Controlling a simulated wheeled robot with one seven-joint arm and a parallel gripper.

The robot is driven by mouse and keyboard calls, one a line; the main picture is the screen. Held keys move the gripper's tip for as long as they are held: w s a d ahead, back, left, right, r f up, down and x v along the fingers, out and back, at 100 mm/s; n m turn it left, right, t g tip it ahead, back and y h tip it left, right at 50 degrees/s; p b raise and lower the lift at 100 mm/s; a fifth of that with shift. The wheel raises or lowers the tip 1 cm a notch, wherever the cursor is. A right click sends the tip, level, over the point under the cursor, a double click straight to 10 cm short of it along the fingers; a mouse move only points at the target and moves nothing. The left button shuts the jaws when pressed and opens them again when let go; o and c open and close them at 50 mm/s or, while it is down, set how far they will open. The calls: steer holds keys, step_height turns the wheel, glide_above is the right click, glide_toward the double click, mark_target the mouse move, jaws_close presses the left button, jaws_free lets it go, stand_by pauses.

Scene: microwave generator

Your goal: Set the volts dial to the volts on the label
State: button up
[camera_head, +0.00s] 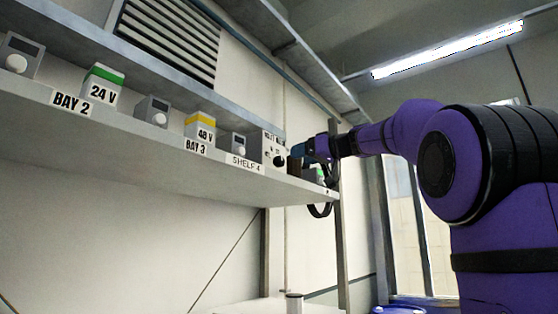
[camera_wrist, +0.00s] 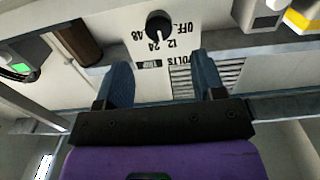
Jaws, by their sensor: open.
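The volts dial (camera_wrist: 158,25) is a round black knob on a white panel (camera_wrist: 190,12), upside down in the wrist view. OFF, 12, 24 and 48 are printed around it, with VOLTS below; a light pointer mark on it seems to face the 24 side, but is too small to be sure. In the head view the dial (camera_head: 280,160) is on the white box (camera_head: 256,147) on the shelf. My gripper (camera_wrist: 163,70) is open, its blue fingers apart and empty, short of the dial. In the head view my gripper (camera_head: 304,151) is right of the box.
The shelf (camera_head: 150,140) also carries a green-topped box labelled 24 V (camera_head: 101,88), a yellow-topped box labelled 48 V (camera_head: 202,130) and several small grey units. Tags read BAY 2, BAY 3 and SHELF 4 (camera_head: 244,163). A brown block (camera_wrist: 75,42) stands beside the panel.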

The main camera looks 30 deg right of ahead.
mark_target(282, 160)
steer(key=x, duration=0.7)
steer(key=shift+w+f, duration=0.1)
steer(key=shift+w, duration=0.1)
steer(key=c, duration=0.9)
